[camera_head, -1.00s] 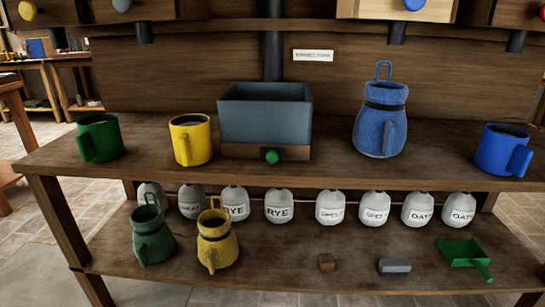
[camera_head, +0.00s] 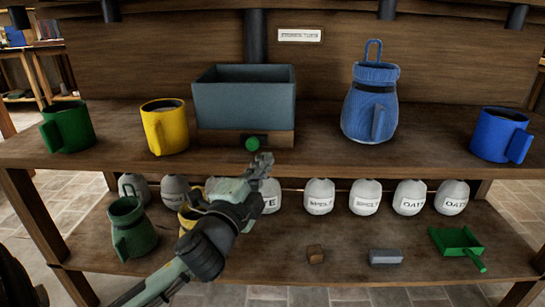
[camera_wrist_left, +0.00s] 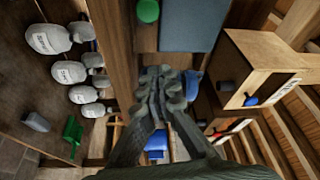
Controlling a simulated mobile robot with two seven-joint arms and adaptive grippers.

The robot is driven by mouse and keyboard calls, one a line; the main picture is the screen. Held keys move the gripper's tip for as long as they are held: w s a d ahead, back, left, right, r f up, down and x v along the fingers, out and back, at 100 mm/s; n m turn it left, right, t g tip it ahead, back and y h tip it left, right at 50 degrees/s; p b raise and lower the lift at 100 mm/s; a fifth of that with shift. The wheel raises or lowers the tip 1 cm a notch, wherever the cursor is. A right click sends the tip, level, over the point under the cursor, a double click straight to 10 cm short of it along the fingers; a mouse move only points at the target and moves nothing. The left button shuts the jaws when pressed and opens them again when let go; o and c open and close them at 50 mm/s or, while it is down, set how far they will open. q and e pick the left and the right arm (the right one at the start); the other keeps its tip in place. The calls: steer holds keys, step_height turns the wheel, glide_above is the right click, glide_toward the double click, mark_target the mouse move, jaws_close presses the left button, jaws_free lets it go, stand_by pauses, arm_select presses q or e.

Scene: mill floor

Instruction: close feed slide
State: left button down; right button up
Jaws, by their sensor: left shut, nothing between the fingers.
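The grey-blue feed box (camera_head: 245,105) stands on the upper shelf. Below it is a wooden base (camera_head: 215,139), with a green round knob (camera_head: 252,144) at its front. In the left wrist view the knob (camera_wrist_left: 148,11) shows at the top edge, beside the box (camera_wrist_left: 192,25). My left gripper (camera_head: 264,162) is shut and empty, just below and right of the knob in the head view, apparently apart from it. Its shut fingers (camera_wrist_left: 161,82) also show in the left wrist view. I cannot tell how far the slide stands out. My right gripper is not in view.
A yellow mug (camera_head: 165,127) and a green mug (camera_head: 68,126) stand left of the box. A blue jug (camera_head: 370,108) and a blue mug (camera_head: 499,134) stand right. Below are several labelled sacks (camera_head: 319,196), a green jug (camera_head: 132,229) and a green scoop (camera_head: 457,243).

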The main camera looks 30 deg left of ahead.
mark_target(258, 146)
arm_select(q)
steer(key=p+x, duration=0.1)
steer(key=x, duration=0.8)
steer(key=shift+a, duration=0.1)
steer(key=shift+s+a+f, duration=0.25)
steer(key=shift+s+a, duration=0.15)
steer(key=shift+a, duration=0.2)
steer(key=shift+s+a+f, duration=0.25)
steer(key=shift+s+a, duration=0.15)
steer(key=shift+a, duration=0.15)
steer(key=shift+s+a+f, duration=0.1)
steer(key=shift+s+a, duration=0.2)
steer(key=shift+a, duration=0.15)
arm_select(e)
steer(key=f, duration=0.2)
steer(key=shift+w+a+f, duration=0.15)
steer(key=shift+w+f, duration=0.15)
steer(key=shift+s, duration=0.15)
